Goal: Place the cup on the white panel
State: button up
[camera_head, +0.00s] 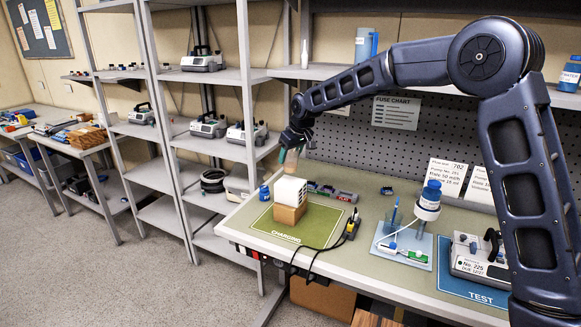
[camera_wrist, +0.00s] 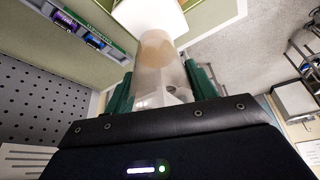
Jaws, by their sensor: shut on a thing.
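My gripper (camera_head: 288,150) is shut on a cup; its two green fingers also show in the wrist view (camera_wrist: 163,88). The cup (camera_wrist: 158,62) is clear and colourless near the gripper and tan toward its far end. In the head view the cup (camera_head: 291,164) is small and partly hidden by the fingers. It is just above or at the top of a white block (camera_head: 287,190), whose white face (camera_wrist: 148,14) lies behind the cup's far end in the wrist view. I cannot tell whether they touch. The block sits on a brown box (camera_head: 290,214).
The brown box stands on a green CHARGING mat (camera_head: 270,231). A black cable and connector (camera_head: 351,224) lie at the mat's right. A blue-capped bottle (camera_head: 430,196) and a pump on a blue TEST mat (camera_head: 462,285) stand farther right. Shelves with pumps (camera_head: 209,126) are at left.

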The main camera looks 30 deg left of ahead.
aim_at(291, 166)
jog(key=shift+f, duration=2.25)
jog(key=shift+f, duration=0.15)
jog(key=o, duration=1)
jog(key=shift+c, duration=0.2)
jog(key=v, duration=1.2)
jog(key=shift+d, duration=0.1)
